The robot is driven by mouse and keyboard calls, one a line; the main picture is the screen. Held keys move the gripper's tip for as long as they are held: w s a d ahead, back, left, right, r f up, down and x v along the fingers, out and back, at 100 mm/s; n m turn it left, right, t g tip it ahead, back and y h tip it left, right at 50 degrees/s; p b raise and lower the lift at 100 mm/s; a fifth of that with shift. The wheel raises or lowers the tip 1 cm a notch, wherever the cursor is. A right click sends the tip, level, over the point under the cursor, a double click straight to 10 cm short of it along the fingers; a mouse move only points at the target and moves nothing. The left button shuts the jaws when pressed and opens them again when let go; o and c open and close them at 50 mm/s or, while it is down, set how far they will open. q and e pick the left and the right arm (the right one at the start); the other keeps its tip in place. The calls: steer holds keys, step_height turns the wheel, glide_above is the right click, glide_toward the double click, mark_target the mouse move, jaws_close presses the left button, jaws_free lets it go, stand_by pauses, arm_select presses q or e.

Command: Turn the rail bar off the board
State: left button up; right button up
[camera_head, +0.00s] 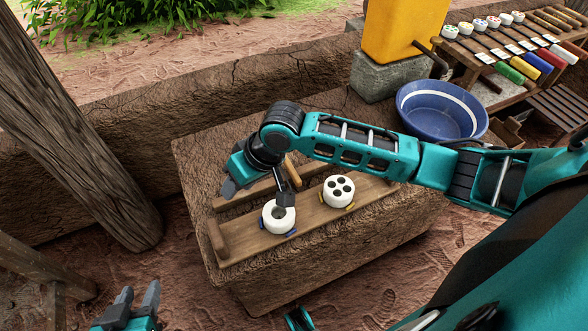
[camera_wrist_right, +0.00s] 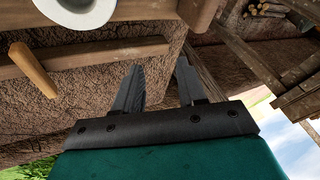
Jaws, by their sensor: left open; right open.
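The rail bar (camera_head: 248,194) is a narrow wooden strip lying along the back edge of the wooden board (camera_head: 318,217). A short wooden peg (camera_head: 292,169) stands out at the bar; in the right wrist view the peg (camera_wrist_right: 35,70) angles away from the bar (camera_wrist_right: 100,53). My right gripper (camera_head: 229,187) is open and empty just behind the bar's left end; its fingers (camera_wrist_right: 158,85) show apart in the wrist view, touching nothing visible. My arm hides part of the bar's right side. My left gripper (camera_head: 135,298) is open and empty at the lower left, away from the board.
Two white cylinders with holes, one at left (camera_head: 278,217) and one at right (camera_head: 339,190), stand on the board. The board lies on a mud block (camera_head: 290,275). A blue basin (camera_head: 440,110), yellow container (camera_head: 400,40) and rack of coloured rolls (camera_head: 525,65) stand behind right. A post (camera_head: 75,130) stands left.

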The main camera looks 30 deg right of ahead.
mark_target(294, 172)
steer(key=w+d+r+m+g+h+b, duration=0.1)
steer(key=d+r+m+g+h, duration=0.15)
steer(key=d, duration=0.45)
steer(key=w+d+r+m+g+h, duration=0.1)
steer(key=d+r+h, duration=0.1)
steer(key=d+r, duration=0.3)
steer(key=f+b, duration=0.1)
steer(key=f, duration=0.3)
steer(key=d+f+b, duration=0.1)
steer(key=f+b, duration=0.1)
steer(key=f, duration=0.3)
steer(key=f+b, duration=0.1)
steer(key=f, duration=0.3)
steer(key=shift+w+d+f, duration=0.15)
steer(key=shift+d+f, duration=0.05)
steer(key=shift+f, duration=0.15)
steer(key=shift+c, duration=0.4)
jaws_close()
